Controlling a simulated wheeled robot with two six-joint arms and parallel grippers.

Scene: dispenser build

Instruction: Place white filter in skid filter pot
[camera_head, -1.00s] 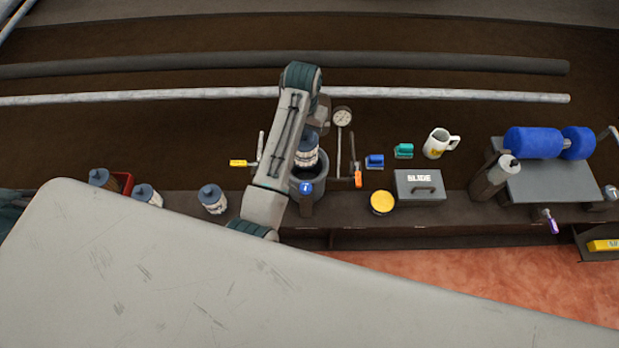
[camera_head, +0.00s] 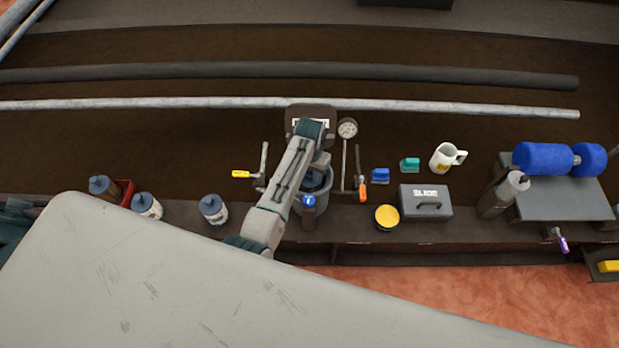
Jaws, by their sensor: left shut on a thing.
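My left gripper (camera_head: 317,172) is over the mouth of the dark grey filter pot (camera_head: 322,205), which has a blue tag on its front. It is shut on the white filter, which is now largely hidden by my arm and the pot's wall. I cannot tell whether the filter touches the pot's bottom. Two more white filters with blue-grey caps stand on the bench to the left, one nearer the pot (camera_head: 213,209) and one further left (camera_head: 147,206). My right gripper is not in view.
Right of the pot are an orange-handled tool (camera_head: 363,192), a yellow-topped tin (camera_head: 387,217), a grey box (camera_head: 426,203) and a white mug (camera_head: 445,157). A gauge (camera_head: 347,129) stands behind the pot.

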